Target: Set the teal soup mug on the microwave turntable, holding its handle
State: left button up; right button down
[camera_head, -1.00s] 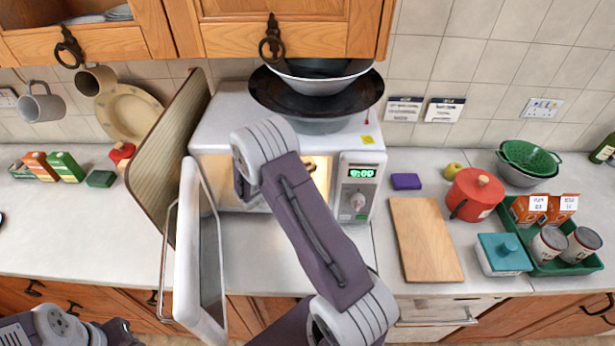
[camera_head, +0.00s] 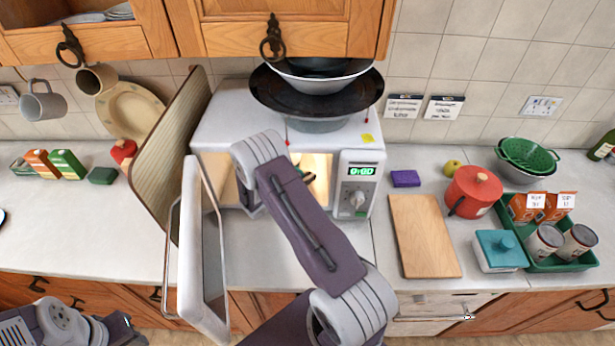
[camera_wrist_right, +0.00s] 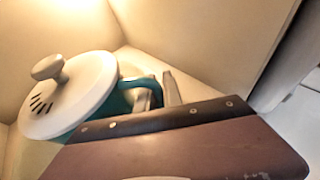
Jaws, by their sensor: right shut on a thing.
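The teal soup mug (camera_wrist_right: 119,103) shows in the right wrist view, inside the lit microwave cavity. It has a white vented lid (camera_wrist_right: 88,88) with a knob and a teal handle (camera_wrist_right: 143,82). My right gripper (camera_wrist_right: 160,95) is shut on the handle, at the mug's right side in that view. In the head view my right arm reaches into the open microwave (camera_head: 222,115) and hides the mug. The turntable is not visible, so I cannot tell whether the mug touches it. My left arm shows at the lower left, but its gripper is out of view.
The microwave door (camera_head: 190,250) stands open at the left of my right arm. A tall board (camera_head: 165,150) leans beside the microwave. Bowls and a dark pan (camera_head: 275,95) are stacked on top. A wooden board (camera_head: 423,235) and a red pot (camera_head: 472,192) are to the right.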

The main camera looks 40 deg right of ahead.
jog(key=c, duration=1.5)
grip_release()
jog(key=b+v, duration=0.1)
jog(key=v, duration=0.6)
jog(key=shift+s+a+r, duration=0.1)
jog(key=shift+a+r, duration=0.1)
jog(key=shift+a, duration=0.15)
jog(key=s+a+m+g+y, duration=0.2)
jog(key=s+a+m+y, duration=0.2)
jog(key=s+m, duration=0.25)
jog(key=s+a+m+g+y, duration=0.3)
jog(key=s+m, duration=0.2)
jog(key=s, duration=0.3)
jog(key=s+a+r+m+t+y, duration=0.2)
jog(key=a+m+y, duration=0.4)
jog(key=a+m, duration=0.3)
jog(key=shift+a+r+t, duration=0.3)
jog(key=shift+a+t, duration=0.3)
jog(key=shift+a, duration=0.35)
